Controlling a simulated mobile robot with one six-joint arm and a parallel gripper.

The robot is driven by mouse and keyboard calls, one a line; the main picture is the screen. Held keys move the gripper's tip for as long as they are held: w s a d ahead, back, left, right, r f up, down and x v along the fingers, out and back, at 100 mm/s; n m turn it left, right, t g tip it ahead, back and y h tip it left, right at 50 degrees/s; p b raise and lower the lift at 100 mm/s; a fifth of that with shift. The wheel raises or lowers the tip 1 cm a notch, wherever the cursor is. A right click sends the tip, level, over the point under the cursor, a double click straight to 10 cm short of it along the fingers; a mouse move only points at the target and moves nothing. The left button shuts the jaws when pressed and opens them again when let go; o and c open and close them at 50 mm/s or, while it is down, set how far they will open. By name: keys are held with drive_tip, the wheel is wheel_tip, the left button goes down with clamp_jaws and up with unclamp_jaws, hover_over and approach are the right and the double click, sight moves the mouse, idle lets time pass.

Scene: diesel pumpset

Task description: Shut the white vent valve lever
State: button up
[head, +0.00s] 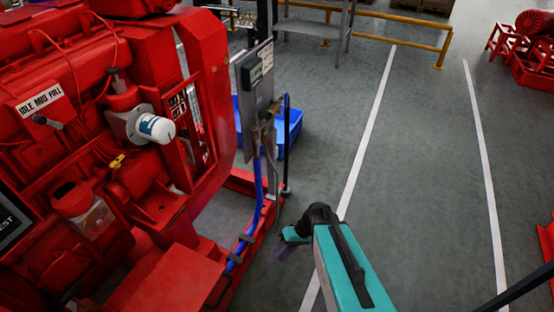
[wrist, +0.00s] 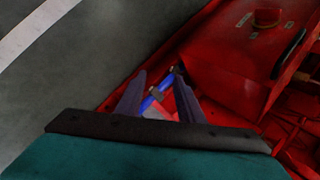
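I cannot make out a white vent valve lever in either view. The engine (head: 85,60) is red and fills the left of the head view. A white canister with a blue label (head: 155,128) sticks out of its side. A small yellow lever (head: 117,161) is below and left of it. My gripper (head: 277,252) is low, right of the engine's red base frame. In the wrist view my gripper (wrist: 160,74) has its two dark fingers apart. A blue hose (wrist: 155,98) and a pale patch show beyond the gap; nothing is clearly held.
A grey upright panel (head: 257,85) stands beside the engine, with a blue hose (head: 257,190) running down from it. A blue bin (head: 283,140) is behind it. Open grey floor (head: 425,180) with white lines lies to the right. Yellow rails (head: 400,45) are at the back.

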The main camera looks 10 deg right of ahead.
drive_tip(key=w+d+r+n+t+y+b, duration=0.25)
drive_tip(key=w+b, duration=0.25)
drive_tip(key=w, duration=0.6)
drive_tip(key=n+t+y+b, duration=0.55)
drive_tip(key=t+b, duration=0.45)
drive_tip(key=b, duration=0.3)
approach(277, 151)
drive_tip(key=w+v, duration=0.1)
drive_tip(key=v, duration=0.2)
drive_tip(key=shift+s+d+r+g, duration=0.25)
drive_tip(key=shift+s+d+r, duration=0.05)
drive_tip(key=shift+s+d, duration=0.1)
drive_tip(key=b+x, duration=0.1)
drive_tip(key=x, duration=0.6)
drive_tip(key=b+x, duration=0.1)
drive_tip(key=x, duration=0.6)
drive_tip(key=shift+d+f, duration=0.1)
drive_tip(key=shift+f, duration=0.15)
